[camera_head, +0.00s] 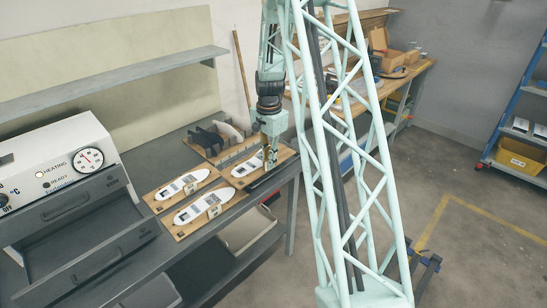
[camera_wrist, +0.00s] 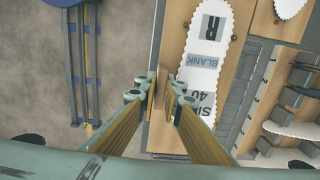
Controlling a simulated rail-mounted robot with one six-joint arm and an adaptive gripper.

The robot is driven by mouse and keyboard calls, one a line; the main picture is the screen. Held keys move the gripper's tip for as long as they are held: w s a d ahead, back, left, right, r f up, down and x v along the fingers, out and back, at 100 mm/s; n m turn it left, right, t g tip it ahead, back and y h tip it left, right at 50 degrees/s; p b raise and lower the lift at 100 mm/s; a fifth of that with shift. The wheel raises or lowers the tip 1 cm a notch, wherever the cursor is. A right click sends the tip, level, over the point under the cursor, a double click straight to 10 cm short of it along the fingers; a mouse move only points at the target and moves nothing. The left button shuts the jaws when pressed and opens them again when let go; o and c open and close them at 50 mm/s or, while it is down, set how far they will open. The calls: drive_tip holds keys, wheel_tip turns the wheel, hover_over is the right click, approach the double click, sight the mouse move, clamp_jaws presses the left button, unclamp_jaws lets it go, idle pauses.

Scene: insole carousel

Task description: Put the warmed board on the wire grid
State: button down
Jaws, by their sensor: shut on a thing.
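A wooden board (camera_head: 284,154) with a white insole-shaped blank lies on the grey bench near its right end. In the wrist view the same board (camera_wrist: 178,30) shows a blank (camera_wrist: 206,45) marked "R", "BLANK" and a size label. My gripper (camera_head: 266,161) reaches down to this board. In the wrist view my gripper (camera_wrist: 165,86) is shut on the board near its long edge, the fingers beside the blank. The board looks flat and level with the bench.
A white heater (camera_head: 60,145) with a dial and "HEATING" and "READY" lamps stands at the left. Two more boards with blanks (camera_head: 183,185) (camera_head: 205,207) lie beside the held board. A wooden rack (camera_head: 205,150) holds upright dark and pale pieces behind. A dark rail lies along the bench edge.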

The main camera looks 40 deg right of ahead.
drive_tip(key=w+d, duration=0.1)
drive_tip(key=d, duration=0.1)
drive_tip(key=w+d, duration=0.4)
drive_tip(key=shift+d+f, duration=0.4)
drive_tip(key=shift+w+d, duration=0.25)
drive_tip(key=shift+d, duration=0.05)
drive_tip(key=shift+f, duration=1.8)
drive_tip(key=shift+f, duration=0.1)
drive_tip(key=c, duration=2.9)
unclamp_jaws()
drive_tip(key=shift+o, duration=0.6)
wheel_tip(320, 180, up, 12)
drive_tip(key=shift+p, duration=0.3)
